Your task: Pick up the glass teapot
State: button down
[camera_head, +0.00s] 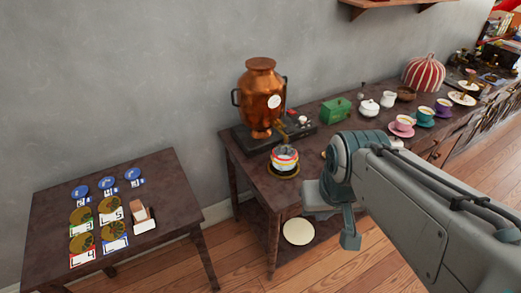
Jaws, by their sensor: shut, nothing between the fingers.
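I cannot make out a clearly glass teapot in this view. A small, rounded vessel with coloured bands (284,158) stands on a dark plate with a light rim near the front left of the long dark table; I cannot tell its material. My gripper (349,239) is in front of the table's front edge, to the right of and lower than the banded vessel in the picture. It is apart from the vessel, shut and empty. My arm comes in from the lower right and hides part of the table front.
A copper samovar (261,95) stands behind the banded vessel. A green box (335,111), a white lidded pot (368,108), a pink cup (403,123) and a red-striped dome (424,73) stand farther right. A low table (60,210) with cards and discs is at left.

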aim_at(284, 157)
jog(key=u, duration=0.3)
jog(key=i, duration=0.85)
jog(key=z, duration=0.45)
jog(key=k, duration=0.5)
jog(key=z, duration=2.2)
jog(key=i, duration=1.3)
jog(key=u, duration=1.65)
